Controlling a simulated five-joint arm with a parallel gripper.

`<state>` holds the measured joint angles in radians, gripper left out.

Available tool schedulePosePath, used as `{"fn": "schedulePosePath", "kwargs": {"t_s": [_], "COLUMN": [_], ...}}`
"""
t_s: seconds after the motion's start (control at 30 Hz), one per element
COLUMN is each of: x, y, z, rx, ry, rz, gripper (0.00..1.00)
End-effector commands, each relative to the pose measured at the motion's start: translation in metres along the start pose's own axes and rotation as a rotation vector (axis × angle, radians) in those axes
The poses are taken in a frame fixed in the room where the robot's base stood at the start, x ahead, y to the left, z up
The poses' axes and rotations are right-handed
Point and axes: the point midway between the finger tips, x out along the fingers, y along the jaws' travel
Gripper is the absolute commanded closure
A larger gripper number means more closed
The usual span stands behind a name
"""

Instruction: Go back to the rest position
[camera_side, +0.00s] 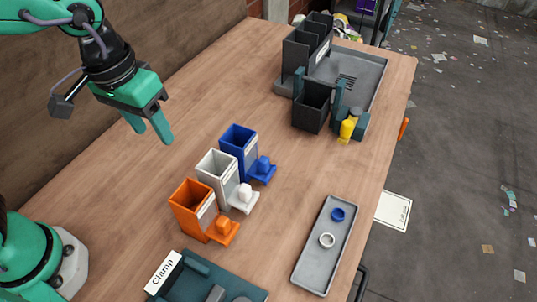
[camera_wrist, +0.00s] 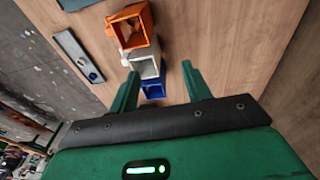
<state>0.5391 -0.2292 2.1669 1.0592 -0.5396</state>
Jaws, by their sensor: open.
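My gripper (camera_side: 152,132) hangs at the upper left of the side view, above the table and to the left of the bins. Its two green fingers are apart with nothing between them. In the wrist view the open fingers (camera_wrist: 162,85) show near the middle, with the blue bin (camera_wrist: 152,88) and the white bin (camera_wrist: 145,66) behind them. In the side view the orange bin (camera_side: 190,212), white bin and blue bin stand in a row on the table, each with a small ledge in front.
A grey tray (camera_side: 308,272) at the front right holds a blue ring (camera_side: 338,214) and a white ring (camera_side: 327,240). A teal clamp fixture (camera_side: 200,271) is at the front. Dark bins (camera_side: 313,103) and a yellow piece (camera_side: 347,129) stand at the back. The table's left side is clear.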

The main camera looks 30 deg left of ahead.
Motion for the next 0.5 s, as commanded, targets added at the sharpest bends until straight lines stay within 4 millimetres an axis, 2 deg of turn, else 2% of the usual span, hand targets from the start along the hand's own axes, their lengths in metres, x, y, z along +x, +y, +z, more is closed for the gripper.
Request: {"fn": "schedulePosePath", "kwargs": {"t_s": [0.03,0.2,0.5], "x": [-0.005,-0.017,-0.03], "y": [-0.016,-0.059,-0.125], "z": [-0.001,0.002,0.021], "rx": [-0.01,-0.006,0.004], "ry": [0.028,0.119,0.281], "rz": [0.008,0.018,-0.02], "gripper": [0.52,0.52,0.52]}}
